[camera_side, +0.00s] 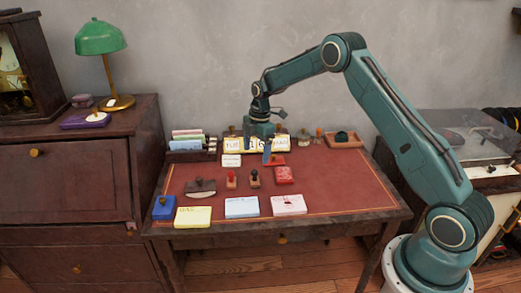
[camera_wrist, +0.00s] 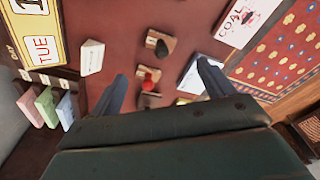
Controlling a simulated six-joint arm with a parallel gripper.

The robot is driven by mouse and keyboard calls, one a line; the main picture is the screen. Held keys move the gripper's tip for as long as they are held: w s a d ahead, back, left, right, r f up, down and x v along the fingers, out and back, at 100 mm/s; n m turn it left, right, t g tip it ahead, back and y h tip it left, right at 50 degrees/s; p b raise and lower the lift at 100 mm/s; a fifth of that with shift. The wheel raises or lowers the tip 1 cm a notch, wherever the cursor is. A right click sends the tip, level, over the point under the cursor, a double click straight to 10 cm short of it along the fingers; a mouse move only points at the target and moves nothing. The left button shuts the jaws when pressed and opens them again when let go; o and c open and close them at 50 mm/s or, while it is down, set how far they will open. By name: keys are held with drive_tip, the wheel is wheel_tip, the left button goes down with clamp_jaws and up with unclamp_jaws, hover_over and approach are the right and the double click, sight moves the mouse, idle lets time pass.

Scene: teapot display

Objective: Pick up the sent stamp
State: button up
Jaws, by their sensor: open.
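In the side view, two small stamps stand mid-desk: a red-handled stamp (camera_side: 231,179) and a black-handled stamp (camera_side: 254,177). No "sent" marking is legible, so I cannot tell which is the sent stamp. In the wrist view, a black-handled stamp (camera_wrist: 159,45) and a red-handled stamp (camera_wrist: 148,78) lie between my fingers' directions. A further dark item (camera_wrist: 150,99) is partly hidden by my gripper body. My gripper (camera_side: 257,150) is open and empty above the back of the desk, behind the stamps. Its two blue fingers are apart in the wrist view (camera_wrist: 163,80).
The red desk top (camera_side: 330,190) holds a dark rocker blotter (camera_side: 200,188), a red box (camera_side: 284,175) and paper stacks along the front (camera_side: 242,207). A calendar (camera_side: 240,144), letter rack (camera_side: 188,141), bottles and a wooden tray (camera_side: 342,140) line the back. The right side is clear.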

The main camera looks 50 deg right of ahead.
sight(255, 170)
drive_tip(key=shift+a+f, duration=0.2)
drive_tip(key=shift+f, duration=1.2)
drive_tip(key=shift+a+f, duration=0.15)
drive_tip(key=shift+f, duration=1.2)
drive_tip(key=shift+a+f, duration=0.15)
drive_tip(key=shift+f, duration=1.15)
drive_tip(key=shift+a+f, duration=0.15)
drive_tip(key=shift+f, duration=1.15)
drive_tip(key=c, duration=1)
drive_tip(key=shift+c, duration=0.2)
drive_tip(key=shift+r, duration=0.15)
wheel_tip(255, 170, up, 20)
